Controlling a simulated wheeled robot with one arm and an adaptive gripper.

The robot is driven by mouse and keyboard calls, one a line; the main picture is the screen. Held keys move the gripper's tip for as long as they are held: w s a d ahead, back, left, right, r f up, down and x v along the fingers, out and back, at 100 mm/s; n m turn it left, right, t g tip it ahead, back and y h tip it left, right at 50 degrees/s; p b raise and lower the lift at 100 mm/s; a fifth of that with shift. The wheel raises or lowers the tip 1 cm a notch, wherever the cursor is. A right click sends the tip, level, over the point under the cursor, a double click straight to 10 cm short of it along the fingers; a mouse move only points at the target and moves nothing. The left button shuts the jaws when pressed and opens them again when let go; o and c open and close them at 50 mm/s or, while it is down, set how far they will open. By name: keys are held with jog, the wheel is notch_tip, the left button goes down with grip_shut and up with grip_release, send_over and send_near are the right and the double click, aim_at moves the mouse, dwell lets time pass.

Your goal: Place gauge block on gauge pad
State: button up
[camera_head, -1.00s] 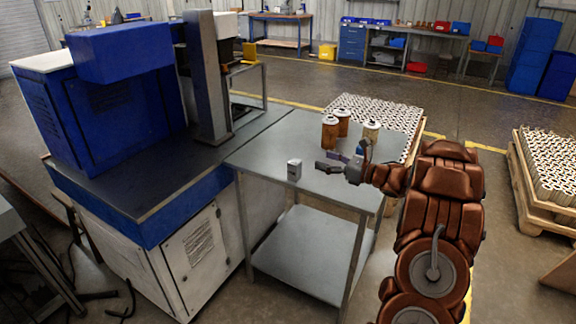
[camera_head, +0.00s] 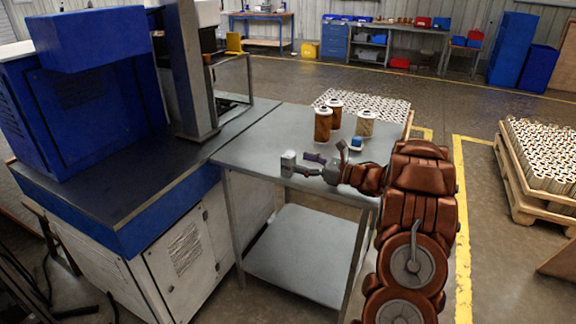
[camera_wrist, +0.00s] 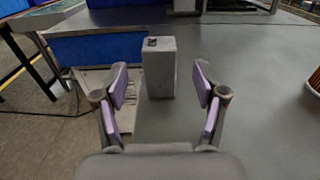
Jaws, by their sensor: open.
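A small grey gauge block (camera_head: 288,163) stands upright near the left edge of the grey metal table (camera_head: 262,152). In the wrist view the block (camera_wrist: 159,75) is centred ahead, in line with the gap between the fingers, with a dark mark on its top. My gripper (camera_head: 305,165) is open and empty, low over the table, just right of the block in the head view. Its purple-padded fingers (camera_wrist: 160,92) are spread wider than the block, one to each side in the picture. I cannot make out the gauge pad for certain.
Several filter cartridges (camera_head: 322,126) stand behind my gripper, with a small blue-and-white item (camera_head: 356,143) near them. A blue machine (camera_head: 90,95) with a dark counter adjoins the table's left. A pallet of cartridges (camera_head: 548,160) is at right. The front tabletop is clear.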

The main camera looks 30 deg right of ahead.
aim_at(294, 161)
jog(key=shift+p+x, duration=0.9)
jog(key=shift+x, duration=1.95)
jog(key=shift+f, duration=0.2)
grip_shut()
